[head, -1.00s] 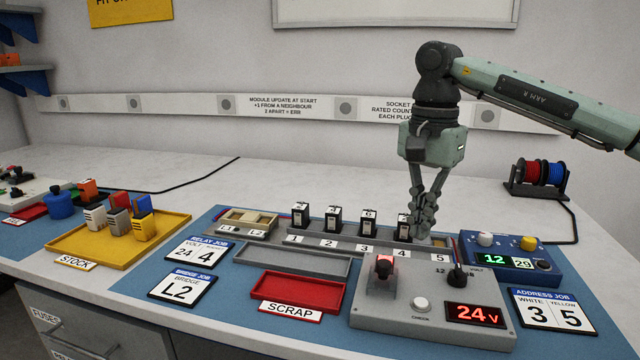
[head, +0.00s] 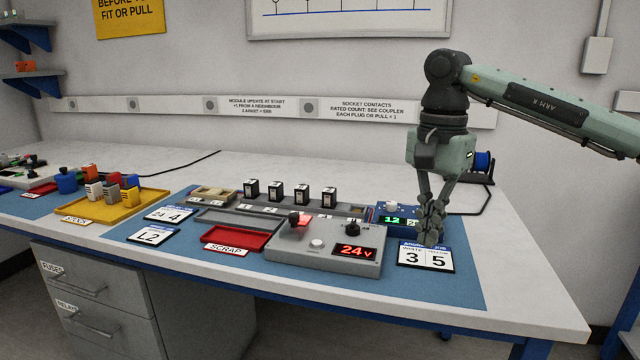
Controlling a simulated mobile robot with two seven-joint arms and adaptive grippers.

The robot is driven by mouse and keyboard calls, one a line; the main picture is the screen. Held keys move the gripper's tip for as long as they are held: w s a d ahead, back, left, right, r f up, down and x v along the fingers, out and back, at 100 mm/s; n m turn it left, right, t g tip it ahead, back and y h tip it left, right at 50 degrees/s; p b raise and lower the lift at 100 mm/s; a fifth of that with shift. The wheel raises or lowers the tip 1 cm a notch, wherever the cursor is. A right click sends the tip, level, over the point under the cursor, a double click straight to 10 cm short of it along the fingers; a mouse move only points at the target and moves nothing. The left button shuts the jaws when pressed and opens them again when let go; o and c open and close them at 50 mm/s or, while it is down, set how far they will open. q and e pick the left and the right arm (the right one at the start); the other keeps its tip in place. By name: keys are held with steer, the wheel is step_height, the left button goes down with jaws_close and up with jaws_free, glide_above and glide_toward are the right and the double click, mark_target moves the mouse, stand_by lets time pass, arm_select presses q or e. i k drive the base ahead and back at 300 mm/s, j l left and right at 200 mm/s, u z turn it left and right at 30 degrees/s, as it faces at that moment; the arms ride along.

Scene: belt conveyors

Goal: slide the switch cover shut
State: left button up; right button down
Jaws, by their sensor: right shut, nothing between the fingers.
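The grey control box (head: 285,246) stands on the blue mat, with a red-lit switch (head: 304,220) at its back left and a black part (head: 294,218) beside it. I cannot make out clearly which part is the cover or how far it is slid. My right gripper (head: 431,238) is shut and empty, pointing down in front of the blue coupler box and over the address job card, to the right of the control box. It hides part of the blue box and card. My left gripper is not in view.
A black knob (head: 353,229), a white button (head: 316,243) and a red 24V display (head: 354,250) are on the control box. Several black relays (head: 276,193) stand in the rail behind it. A red scrap tray (head: 236,239) is to its left. The front right table is clear.

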mark_target(294, 218)
steer(key=k+l, duration=0.7)
steer(key=l, duration=0.2)
